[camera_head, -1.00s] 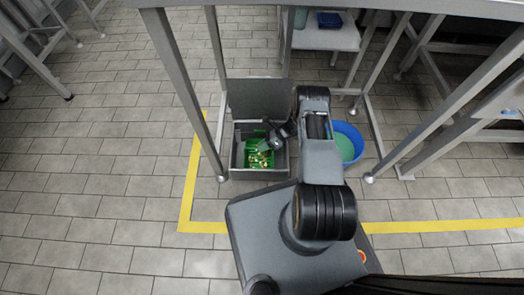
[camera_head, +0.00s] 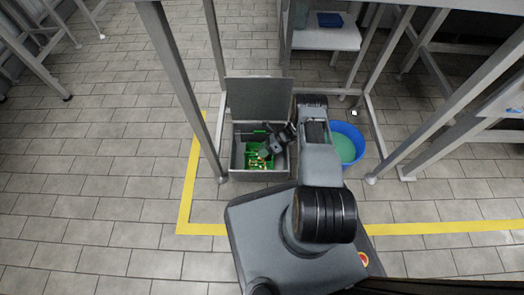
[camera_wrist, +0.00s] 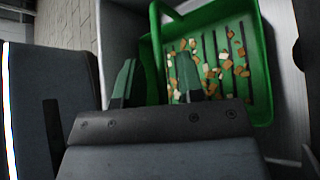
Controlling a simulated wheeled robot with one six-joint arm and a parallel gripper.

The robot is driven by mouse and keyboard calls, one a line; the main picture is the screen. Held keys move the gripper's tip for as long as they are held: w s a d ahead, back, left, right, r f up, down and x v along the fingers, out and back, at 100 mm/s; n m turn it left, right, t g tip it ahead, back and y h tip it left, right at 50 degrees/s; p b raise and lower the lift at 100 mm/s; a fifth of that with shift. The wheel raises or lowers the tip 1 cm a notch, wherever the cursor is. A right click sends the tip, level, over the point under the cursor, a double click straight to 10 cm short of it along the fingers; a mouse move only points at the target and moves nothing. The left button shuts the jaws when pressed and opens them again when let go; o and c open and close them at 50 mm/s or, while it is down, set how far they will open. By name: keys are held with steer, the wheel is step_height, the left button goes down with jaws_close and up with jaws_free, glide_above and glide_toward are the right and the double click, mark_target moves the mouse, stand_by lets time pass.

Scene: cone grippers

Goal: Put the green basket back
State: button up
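The green basket (camera_head: 257,161) sits inside an open grey box (camera_head: 238,171) on the floor, with several small brown and whitish pieces in it. The basket (camera_wrist: 262,70) fills the upper right of the wrist view, with its handle (camera_wrist: 155,50) arching along its left side. My gripper (camera_head: 268,147) reaches down into the box, over the basket. In the wrist view my gripper (camera_wrist: 157,80) has its two fingers apart, with part of the handle showing between them. I cannot tell whether either finger touches it.
The box's lid (camera_head: 258,98) stands upright at its back. A blue tub (camera_head: 357,131) with a green inside stands to the right, beside my arm. Grey table legs (camera_head: 187,85) flank the area. Yellow floor tape (camera_head: 186,190) runs left and front. Open floor lies left.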

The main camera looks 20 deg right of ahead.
steer(key=p+v, duration=0.2)
steer(key=v, duration=1)
steer(key=shift+r, duration=0.15)
stand_by(0.4)
